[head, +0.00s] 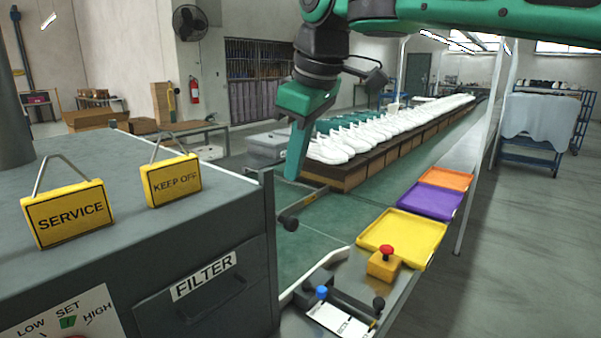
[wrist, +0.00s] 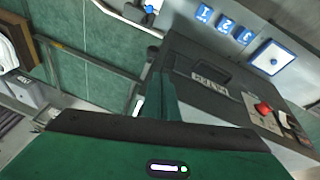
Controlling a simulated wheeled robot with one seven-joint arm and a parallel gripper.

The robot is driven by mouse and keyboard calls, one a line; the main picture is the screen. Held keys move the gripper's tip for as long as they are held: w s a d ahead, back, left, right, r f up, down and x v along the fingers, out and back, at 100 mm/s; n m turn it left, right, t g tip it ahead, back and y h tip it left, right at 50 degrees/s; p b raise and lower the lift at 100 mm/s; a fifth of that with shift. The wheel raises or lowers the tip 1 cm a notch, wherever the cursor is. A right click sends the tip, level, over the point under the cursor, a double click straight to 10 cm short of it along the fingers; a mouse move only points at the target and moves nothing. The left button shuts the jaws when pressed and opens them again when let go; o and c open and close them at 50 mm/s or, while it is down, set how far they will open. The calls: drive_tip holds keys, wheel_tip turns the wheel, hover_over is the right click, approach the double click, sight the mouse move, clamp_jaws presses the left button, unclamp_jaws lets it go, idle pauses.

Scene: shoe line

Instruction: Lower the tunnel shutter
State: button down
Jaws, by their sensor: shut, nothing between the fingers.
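No part in view is plainly a tunnel shutter. In the wrist view a thin grey frame (wrist: 88,56) spans the green belt. My gripper (head: 292,178) is green, points down and is shut and empty. In the head view it appears just above and behind the bar; the gap is unclear. Its fingers also show in the wrist view (wrist: 166,92), beside the cabinet.
The grey cabinet (head: 215,215) at left carries yellow SERVICE (head: 68,213) and KEEP OFF (head: 171,181) signs. White shoes (head: 390,128) line the conveyor behind. Yellow (head: 402,236), purple (head: 430,201) and orange (head: 446,179) trays and a red button (head: 386,251) sit at right.

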approach(289, 220)
drive_tip(key=x, duration=0.5)
drive_tip(key=shift+s+a, duration=0.2)
drive_tip(key=shift+a, duration=0.1)
drive_tip(key=shift+w+d+f, duration=0.15)
drive_tip(key=shift+w+f, duration=0.2)
drive_tip(key=shift+f, duration=0.3)
